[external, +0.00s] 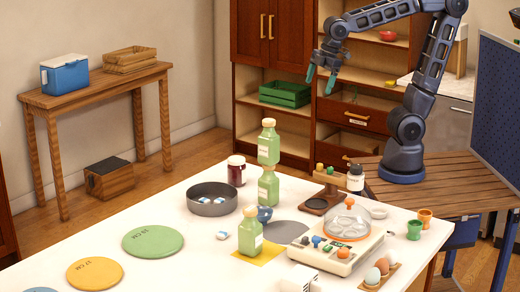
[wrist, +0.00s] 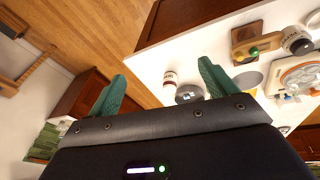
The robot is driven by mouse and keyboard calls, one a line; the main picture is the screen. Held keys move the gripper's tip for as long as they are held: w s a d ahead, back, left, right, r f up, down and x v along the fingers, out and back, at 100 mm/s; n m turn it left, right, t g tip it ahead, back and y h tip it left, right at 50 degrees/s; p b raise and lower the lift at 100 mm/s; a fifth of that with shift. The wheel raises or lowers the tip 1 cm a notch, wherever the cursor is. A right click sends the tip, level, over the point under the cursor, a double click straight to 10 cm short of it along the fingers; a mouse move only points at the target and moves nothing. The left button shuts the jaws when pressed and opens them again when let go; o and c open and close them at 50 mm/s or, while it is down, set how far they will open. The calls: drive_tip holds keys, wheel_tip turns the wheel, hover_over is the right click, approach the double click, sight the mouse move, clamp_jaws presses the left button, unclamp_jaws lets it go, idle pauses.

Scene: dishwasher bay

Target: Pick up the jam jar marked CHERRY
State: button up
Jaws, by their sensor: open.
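A dark red jar with a white lid (external: 236,171) stands upright on the far side of the white table, behind the grey pan. It looks like the jam jar; its label is too small to read. In the wrist view a small jar with a pale lid and dark red body (wrist: 169,79) shows between the fingers, at the table edge. My gripper (external: 320,81) is open and empty, raised well above the table and apart from the jar. Its two green fingers (wrist: 162,74) also show in the wrist view.
Beside the jar are a round grey pan (external: 212,208) and two stacked green bottles (external: 268,187). Another green bottle (external: 250,236) stands nearer. A black-lidded white jar (external: 355,180) is by the wooden stand (external: 325,199). Green and yellow discs lie on the table's left.

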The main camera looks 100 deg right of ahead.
drive_tip(key=w+a+f+n, duration=0.2)
drive_tip(key=w+n, duration=0.2)
drive_tip(key=w, duration=0.5)
drive_tip(key=n+g, duration=0.3)
drive_tip(key=n, duration=0.8)
hover_over(237, 158)
wheel_tip(237, 158, down, 16)
drive_tip(key=shift+s+r, duration=0.1)
drive_tip(key=shift+r, duration=0.1)
drive_tip(key=shift+a+f, duration=0.1)
drive_tip(key=shift+f, duration=0.3)
wheel_tip(237, 158, down, 5)
drive_tip(key=shift+w+a+f, duration=0.1)
drive_tip(key=shift+f, duration=1.25)
drive_tip(key=shift+w+a+f, duration=0.1)
drive_tip(key=shift+f, duration=1.25)
drive_tip(key=c, duration=1.5)
drive_tip(key=shift+o, duration=0.2)
drive_tip(key=shift+r, duration=0.15)
